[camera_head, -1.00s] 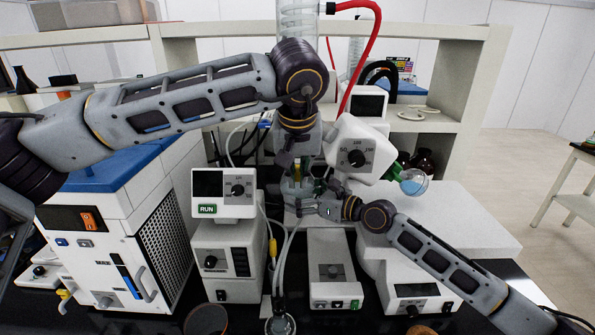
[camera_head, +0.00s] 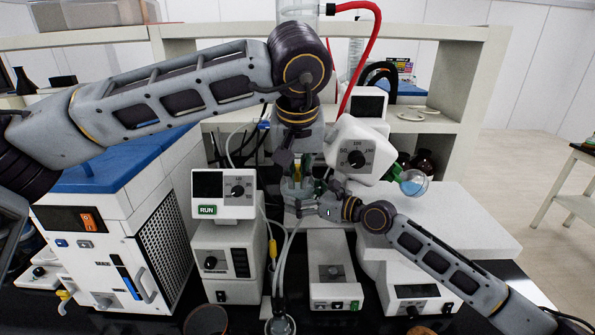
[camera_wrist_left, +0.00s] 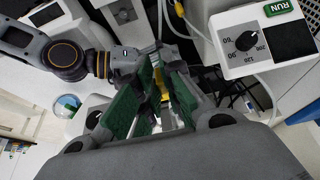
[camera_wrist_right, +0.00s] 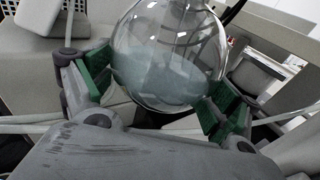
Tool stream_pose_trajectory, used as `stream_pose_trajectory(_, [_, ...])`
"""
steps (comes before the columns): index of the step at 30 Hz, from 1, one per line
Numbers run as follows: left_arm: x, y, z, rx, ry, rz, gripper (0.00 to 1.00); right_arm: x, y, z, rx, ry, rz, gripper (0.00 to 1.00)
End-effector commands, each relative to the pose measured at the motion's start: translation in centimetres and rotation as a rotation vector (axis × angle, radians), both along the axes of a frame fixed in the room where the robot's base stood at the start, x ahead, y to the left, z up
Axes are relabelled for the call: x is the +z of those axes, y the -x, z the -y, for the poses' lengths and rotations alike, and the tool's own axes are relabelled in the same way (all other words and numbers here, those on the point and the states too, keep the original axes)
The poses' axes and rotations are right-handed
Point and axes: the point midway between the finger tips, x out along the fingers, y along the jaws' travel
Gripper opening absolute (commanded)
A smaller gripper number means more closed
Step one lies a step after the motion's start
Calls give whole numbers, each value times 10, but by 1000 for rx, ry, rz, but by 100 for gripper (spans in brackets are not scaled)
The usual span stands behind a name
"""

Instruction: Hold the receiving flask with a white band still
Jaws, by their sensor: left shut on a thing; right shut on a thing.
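The receiving flask (camera_wrist_right: 170,60) is a round clear glass bulb, filling the top of the right wrist view. No white band shows clearly on it. My right gripper (camera_wrist_right: 155,100) has its green-padded fingers on either side of the bulb and is shut on it; in the head view this gripper (camera_head: 312,207) sits low at the centre. My left gripper (camera_head: 292,190) comes down from above, just over the right one. In the left wrist view its green-padded fingers (camera_wrist_left: 155,95) are shut around a small yellow clip (camera_wrist_left: 163,84). The flask is mostly hidden by the grippers in the head view.
Right of the grippers are a white dial unit (camera_head: 357,155) and a round flask with blue liquid (camera_head: 413,183). A heater box with a RUN display (camera_head: 222,194) stands left. A blue-topped chiller (camera_head: 110,250) is farther left. A red hose (camera_head: 372,60) runs above.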

Motion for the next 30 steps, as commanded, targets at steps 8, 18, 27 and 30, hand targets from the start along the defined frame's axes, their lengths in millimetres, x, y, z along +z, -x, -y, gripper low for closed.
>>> stream_pose_trajectory(8, [0,0,0,0,0,0,0,1,0,0,-1,-1,1,93])
stream_pose_trajectory(18, [0,0,0,0,0,0,0,0,0,0,0,0,0,100])
stream_pose_trajectory(27, [0,0,0,0,0,0,0,0,3,5,-1,0,0,100])
stream_pose_trajectory(30, [0,0,0,0,0,0,0,1,6,10,-2,0,-1,100])
